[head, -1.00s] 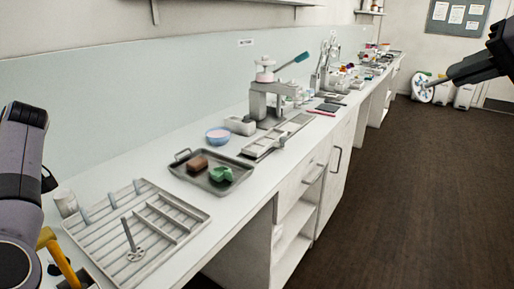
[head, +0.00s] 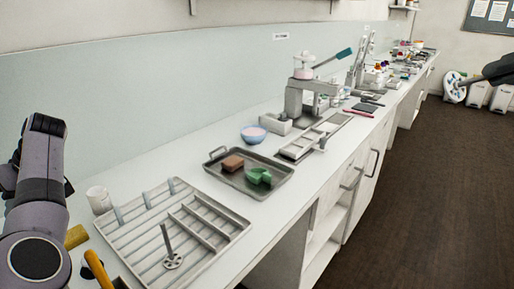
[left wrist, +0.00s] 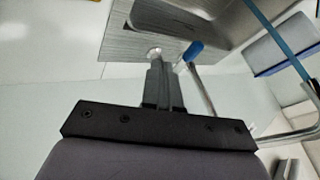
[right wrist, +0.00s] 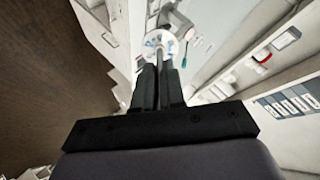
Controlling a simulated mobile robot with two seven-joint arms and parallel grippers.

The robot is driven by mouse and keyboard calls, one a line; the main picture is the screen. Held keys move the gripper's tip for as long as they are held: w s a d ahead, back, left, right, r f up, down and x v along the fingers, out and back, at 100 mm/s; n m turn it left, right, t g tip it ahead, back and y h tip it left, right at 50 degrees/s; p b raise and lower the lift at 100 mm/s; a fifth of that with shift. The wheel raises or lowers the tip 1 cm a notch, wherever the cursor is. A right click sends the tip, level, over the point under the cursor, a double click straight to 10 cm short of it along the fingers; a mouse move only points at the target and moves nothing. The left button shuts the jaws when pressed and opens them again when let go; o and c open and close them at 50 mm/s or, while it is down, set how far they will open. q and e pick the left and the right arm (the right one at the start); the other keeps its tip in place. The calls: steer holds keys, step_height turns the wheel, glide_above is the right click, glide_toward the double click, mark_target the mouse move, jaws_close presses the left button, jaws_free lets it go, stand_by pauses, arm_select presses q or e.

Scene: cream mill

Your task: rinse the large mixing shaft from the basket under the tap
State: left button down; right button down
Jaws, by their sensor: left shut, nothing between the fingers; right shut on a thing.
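My right gripper (head: 487,75) is at the right edge of the head view, shut on the large mixing shaft (head: 455,87). The shaft ends in a round white, holed disc with blue patches; the disc also shows beyond the fingertips in the right wrist view (right wrist: 162,42). It is held in the air over the floor side, clear of the counter. My left gripper (left wrist: 163,68) is shut and empty beside a steel sink (left wrist: 222,22). The tap (left wrist: 199,80), with a blue part (left wrist: 193,50), is right of its fingers.
On the counter, a ribbed drying rack (head: 125,226) carries a small shaft with a holed foot (head: 170,252). Behind it are a tray (head: 230,180) with a brown block and a green item, a blue bowl (head: 253,135) and a press (head: 300,95). Brown floor (head: 420,200) is open at right.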

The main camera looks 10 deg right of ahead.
arm_select(q)
steer(key=s+a+f+b, duration=0.3)
steer(key=a+b, duration=0.2)
steer(key=b, duration=0.1)
steer(key=shift+s+f, duration=0.2)
steer(key=shift+s, duration=0.1)
stand_by(0.4)
